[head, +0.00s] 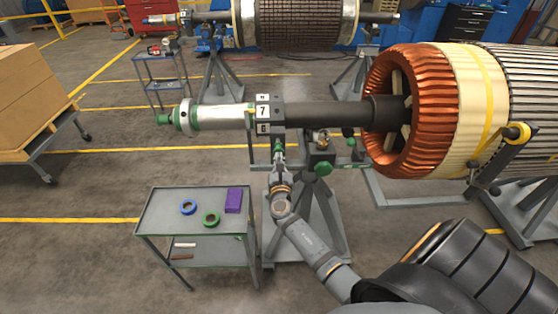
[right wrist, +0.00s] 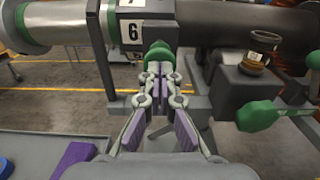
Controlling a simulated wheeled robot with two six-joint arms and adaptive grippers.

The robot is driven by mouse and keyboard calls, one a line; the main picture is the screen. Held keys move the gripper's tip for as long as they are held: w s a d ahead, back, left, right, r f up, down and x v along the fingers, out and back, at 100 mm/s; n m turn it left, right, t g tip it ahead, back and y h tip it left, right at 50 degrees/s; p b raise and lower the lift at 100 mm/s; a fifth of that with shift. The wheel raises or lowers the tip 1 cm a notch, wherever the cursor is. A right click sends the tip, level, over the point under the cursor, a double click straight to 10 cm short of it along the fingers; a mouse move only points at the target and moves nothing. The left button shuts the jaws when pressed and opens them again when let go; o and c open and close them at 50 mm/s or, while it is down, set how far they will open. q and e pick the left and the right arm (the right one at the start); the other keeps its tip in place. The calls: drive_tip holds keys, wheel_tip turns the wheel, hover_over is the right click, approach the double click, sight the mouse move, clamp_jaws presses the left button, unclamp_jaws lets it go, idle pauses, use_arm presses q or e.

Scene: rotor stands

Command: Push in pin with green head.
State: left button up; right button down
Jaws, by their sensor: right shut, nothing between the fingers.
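A pin with a green head (head: 279,145) sits under the dark block marked 7 and 6 (head: 264,113) that is around the rotor shaft. The pin's shank is hidden. My left gripper is not in view.
A larger green knob (right wrist: 260,115) on the stand is to the right of my gripper. A grey cart (head: 163,229) with blue and green rings and a purple box (head: 233,200) stands at left. The copper-wound rotor (head: 415,110) is at right. Open floor lies left of the cart.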

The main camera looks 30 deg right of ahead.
sight(278, 149)
drive_tip(key=b+x, duration=0.1)
drive_tip(key=x, duration=0.2)
drive_tip(key=shift+w+d, duration=0.1)
drive_tip(key=shift+w, duration=0.1)
drive_tip(key=shift+w+d, duration=0.15)
drive_tip(key=shift+w, duration=0.05)
drive_tip(key=shift+s+r, duration=0.1)
drive_tip(key=shift+r, duration=0.15)
